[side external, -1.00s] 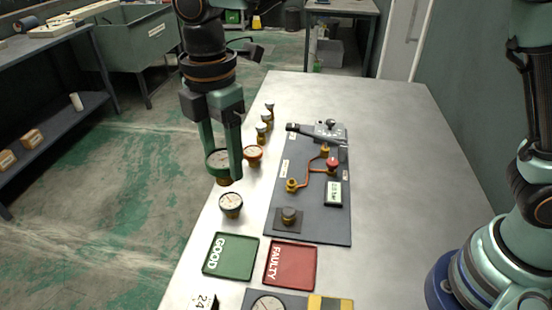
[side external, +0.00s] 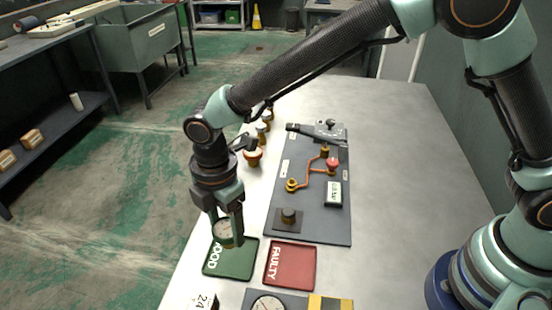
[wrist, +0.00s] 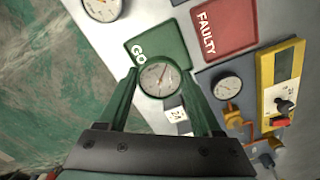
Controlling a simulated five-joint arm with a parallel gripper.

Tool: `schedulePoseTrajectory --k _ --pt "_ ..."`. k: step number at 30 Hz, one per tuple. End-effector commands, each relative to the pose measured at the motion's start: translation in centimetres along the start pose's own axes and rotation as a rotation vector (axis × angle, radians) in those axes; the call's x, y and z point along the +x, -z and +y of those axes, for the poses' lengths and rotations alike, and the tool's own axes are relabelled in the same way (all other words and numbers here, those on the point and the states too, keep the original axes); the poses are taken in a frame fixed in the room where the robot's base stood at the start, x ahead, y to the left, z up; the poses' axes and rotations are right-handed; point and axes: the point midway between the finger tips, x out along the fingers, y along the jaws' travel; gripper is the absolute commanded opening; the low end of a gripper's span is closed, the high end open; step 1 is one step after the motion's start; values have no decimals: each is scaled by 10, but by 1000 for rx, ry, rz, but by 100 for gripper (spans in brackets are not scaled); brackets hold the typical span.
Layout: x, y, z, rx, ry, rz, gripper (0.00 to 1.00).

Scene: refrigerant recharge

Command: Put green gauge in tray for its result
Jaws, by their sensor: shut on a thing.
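My gripper (side external: 229,236) is shut on the green gauge (side external: 222,231), a round gauge with a white dial. In the wrist view the green gauge (wrist: 159,79) sits between the two fingertips (wrist: 160,84), dial toward the camera. It overlaps the green GOOD tray (side external: 238,268) in both views and hides part of its lettering; I cannot tell its exact height above the tray. The GOOD tray (wrist: 165,40) holds nothing that I can see. The red FAULTY tray (side external: 292,266) lies to its right and looks empty.
Other gauges (side external: 253,157) stand along the table's left edge. Another dial (side external: 268,304) and a 24 tag (side external: 203,301) are in front. The table's right side is clear.

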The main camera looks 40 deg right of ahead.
Motion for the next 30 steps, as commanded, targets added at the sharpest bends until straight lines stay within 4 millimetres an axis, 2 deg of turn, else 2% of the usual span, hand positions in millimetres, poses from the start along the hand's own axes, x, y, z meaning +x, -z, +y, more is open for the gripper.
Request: schedulePoseTrajectory --k 10,23,24,26,27,30 --pt "41 0 0 0 1 -1 13" --pt "47 0 0 0 -1 0 13" --pt "48 0 0 0 0 0 70" --pt "47 0 0 0 0 0 93" --pt "47 0 0 0 0 0 96" --pt "47 0 0 0 0 0 96"
